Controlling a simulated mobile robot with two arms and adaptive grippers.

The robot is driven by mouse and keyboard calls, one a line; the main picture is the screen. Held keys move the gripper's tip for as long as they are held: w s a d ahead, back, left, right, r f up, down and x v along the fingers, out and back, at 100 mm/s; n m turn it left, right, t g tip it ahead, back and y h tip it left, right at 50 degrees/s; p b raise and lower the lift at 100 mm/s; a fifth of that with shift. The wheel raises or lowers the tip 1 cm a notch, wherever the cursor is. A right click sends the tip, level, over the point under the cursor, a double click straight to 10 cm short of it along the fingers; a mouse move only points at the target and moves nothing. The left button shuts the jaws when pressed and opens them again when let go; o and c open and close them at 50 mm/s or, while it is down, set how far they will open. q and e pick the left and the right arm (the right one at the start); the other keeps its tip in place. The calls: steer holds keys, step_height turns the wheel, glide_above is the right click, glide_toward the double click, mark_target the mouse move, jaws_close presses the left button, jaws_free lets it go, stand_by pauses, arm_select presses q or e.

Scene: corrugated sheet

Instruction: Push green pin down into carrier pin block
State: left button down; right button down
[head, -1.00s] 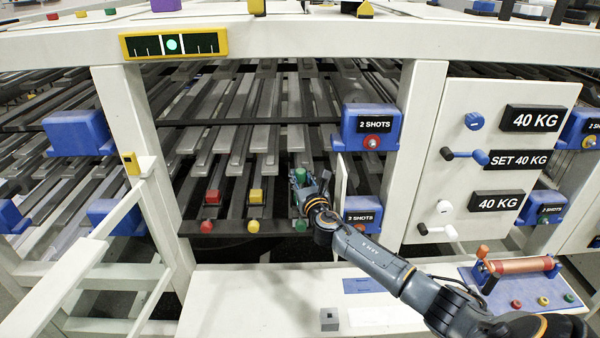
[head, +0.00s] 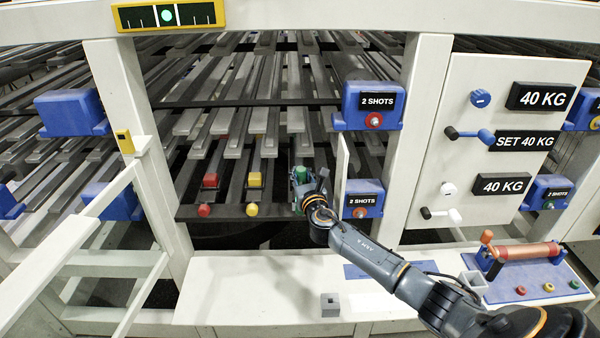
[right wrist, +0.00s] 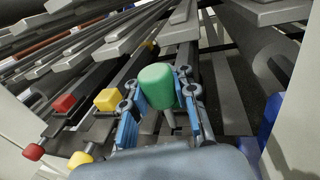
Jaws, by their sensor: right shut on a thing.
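The pin is at the front ends of the dark rails, right of the yellow block. The stem's lower end and any hole under it are hidden, so I cannot tell how deep it sits. I cannot make out the carrier pin block for certain. My left gripper is not in view.
A red block (head: 210,180) and a yellow block (head: 254,179) sit on rails to the left, with red (head: 204,210) and yellow (head: 252,210) knobs below. A thin white panel (head: 342,170) and a blue "2 SHOTS" box (head: 363,198) stand close on the right. A small grey block (head: 330,304) is on the ledge.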

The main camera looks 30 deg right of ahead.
steer(key=shift+f, duration=0.3)
steer(key=shift+w, duration=0.3)
stand_by(0.5)
steer(key=shift+d, duration=0.1)
stand_by(1.0)
steer(key=shift+f+b, duration=1.85)
steer(key=shift+f, duration=0.3)
steer(key=shift+r, duration=0.15)
steer(key=shift+r+p, duration=1.65)
steer(key=shift+p, duration=0.2)
stand_by(0.5)
steer(key=shift+f+b, duration=0.9)
steer(key=shift+f, duration=0.3)
